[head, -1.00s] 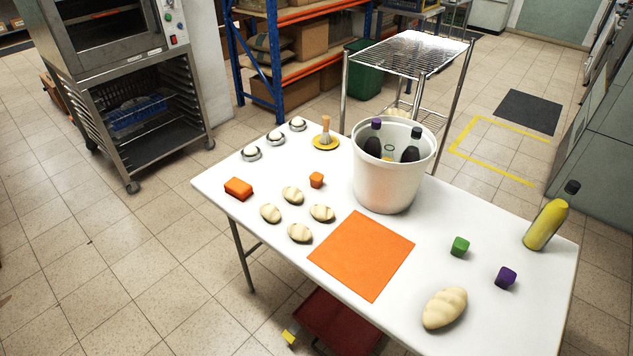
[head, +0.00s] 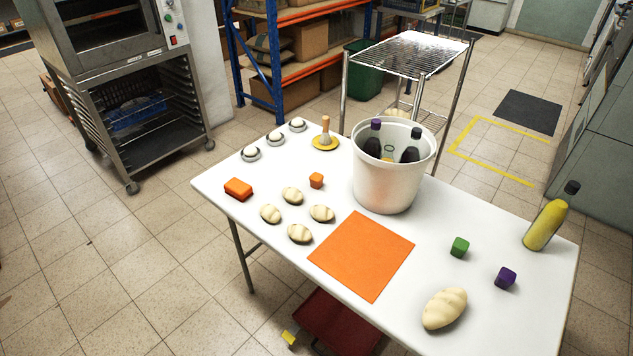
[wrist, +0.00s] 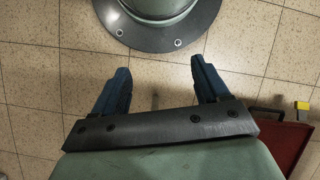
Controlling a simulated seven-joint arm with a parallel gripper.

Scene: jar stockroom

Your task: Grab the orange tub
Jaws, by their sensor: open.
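A small orange cube-shaped piece (head: 316,180) stands on the white table, behind the pale rolls. A larger orange block with a dark lower edge (head: 238,188) lies near the table's left end. I cannot tell for sure which of the two is the orange tub; the small one matches the green piece (head: 460,247) and the purple piece (head: 505,278) in shape. My gripper (wrist: 160,66) is open and empty in the wrist view, above the tiled floor, with no orange piece near it. It is not in the head view.
A white bucket (head: 384,185) with dark bottles stands at the table's back. An orange mat (head: 362,255) lies in the middle. A yellow bottle (head: 546,224) stands at the right, and a loaf (head: 444,308) near the front edge. Several pale rolls (head: 292,195) surround the small orange piece's front.

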